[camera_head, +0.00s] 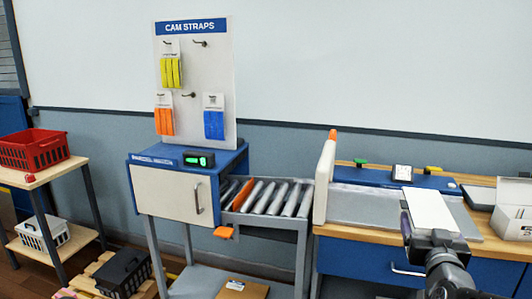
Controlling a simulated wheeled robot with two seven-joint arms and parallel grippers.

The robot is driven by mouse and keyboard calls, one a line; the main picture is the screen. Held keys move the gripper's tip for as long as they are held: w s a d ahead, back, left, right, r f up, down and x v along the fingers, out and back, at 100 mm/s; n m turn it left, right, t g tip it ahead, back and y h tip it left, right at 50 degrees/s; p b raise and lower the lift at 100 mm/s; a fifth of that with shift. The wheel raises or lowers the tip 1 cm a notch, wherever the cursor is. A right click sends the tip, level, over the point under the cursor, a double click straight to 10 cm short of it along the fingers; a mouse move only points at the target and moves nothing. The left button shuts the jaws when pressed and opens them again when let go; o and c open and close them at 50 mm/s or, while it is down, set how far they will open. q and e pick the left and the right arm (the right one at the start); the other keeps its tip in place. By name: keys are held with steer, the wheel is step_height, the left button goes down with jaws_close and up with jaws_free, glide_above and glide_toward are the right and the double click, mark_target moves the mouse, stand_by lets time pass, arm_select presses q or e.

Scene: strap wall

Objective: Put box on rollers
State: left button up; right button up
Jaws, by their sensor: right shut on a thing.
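The rollers (279,197) are a short row of grey bars in a frame at the middle, joined to the right side of the blue and white cabinet. One orange bar shows among them, and no box lies on them. My right gripper (408,224) is at the right, over the wooden workbench and well to the right of the rollers. It is shut on a pale flat box (433,211), whose broad top face shows. The gripper's own wrist hides part of the grip. My left gripper is out of view.
A white upright guard (325,178) with an orange tip stands between rollers and workbench (485,247). An open white carton (514,208) is at the far right. The cam straps board (195,85) rises behind the cabinet (172,192). A red crate (34,149) is at left.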

arm_select(q)
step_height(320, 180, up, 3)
steer(key=p, duration=0.2)
steer(key=shift+p, duration=0.35)
arm_select(e)
steer(key=w+a+f+n+t+y, duration=0.1)
steer(key=a+f+n+y, duration=0.2)
steer(key=a+f, duration=1.5)
steer(key=a+y, duration=0.2)
steer(key=shift+w+f+n+y, duration=0.2)
steer(key=shift+w+n+y, duration=0.2)
steer(key=shift+a, duration=0.1)
